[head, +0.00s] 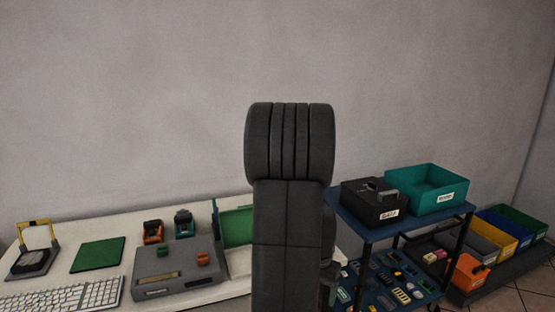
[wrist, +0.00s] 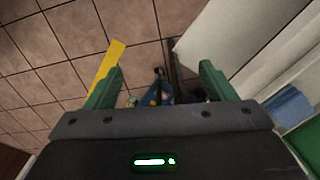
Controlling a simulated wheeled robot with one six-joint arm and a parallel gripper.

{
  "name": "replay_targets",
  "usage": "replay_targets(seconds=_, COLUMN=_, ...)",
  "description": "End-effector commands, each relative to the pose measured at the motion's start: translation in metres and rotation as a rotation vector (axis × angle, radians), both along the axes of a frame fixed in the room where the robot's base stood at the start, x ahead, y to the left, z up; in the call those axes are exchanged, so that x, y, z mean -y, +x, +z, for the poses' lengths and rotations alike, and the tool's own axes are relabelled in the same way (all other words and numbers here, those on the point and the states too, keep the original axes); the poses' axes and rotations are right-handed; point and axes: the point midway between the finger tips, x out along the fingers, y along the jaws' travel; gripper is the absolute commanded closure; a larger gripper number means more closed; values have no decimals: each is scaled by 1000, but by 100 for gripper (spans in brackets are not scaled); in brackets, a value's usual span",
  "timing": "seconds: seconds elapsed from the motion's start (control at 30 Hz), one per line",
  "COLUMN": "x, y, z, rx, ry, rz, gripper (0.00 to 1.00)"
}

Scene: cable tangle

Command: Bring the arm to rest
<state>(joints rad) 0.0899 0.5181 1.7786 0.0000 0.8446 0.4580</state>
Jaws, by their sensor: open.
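My gripper (wrist: 160,84) shows in the wrist view with its two green fingers wide apart and nothing between them. It points down over a tiled floor (wrist: 45,50). In the head view my dark arm stands upright in the middle of the picture and hides part of the bench behind it. The gripper itself cannot be made out there.
A white bench (head: 65,255) holds a keyboard (head: 70,297), a green mat (head: 98,254) and a grey device (head: 175,270). On the right, a blue cart (head: 385,232) carries black and teal (head: 440,190) boxes; coloured bins stand beyond. A yellow strip (wrist: 108,62) lies by the left finger.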

Motion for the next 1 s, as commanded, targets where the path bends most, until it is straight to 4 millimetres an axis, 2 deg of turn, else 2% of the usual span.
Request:
replay_targets(seconds=0.03, x=-2, y=2, z=-13, rx=-1, ry=1, rz=8, gripper=23)
replay_targets(seconds=0.1, x=-3, y=4, z=-22, rx=-1, ry=0, rz=18, gripper=23)
replay_targets(seconds=0.43, x=-10, y=11, z=-59, rx=-1, ry=0, rz=63, gripper=23)
replay_targets(seconds=0.63, x=-12, y=14, z=-67, rx=0, ry=0, rz=76, gripper=23)
replay_targets(seconds=1.0, x=-13, y=14, z=-68, rx=0, ry=0, rz=79, gripper=23)
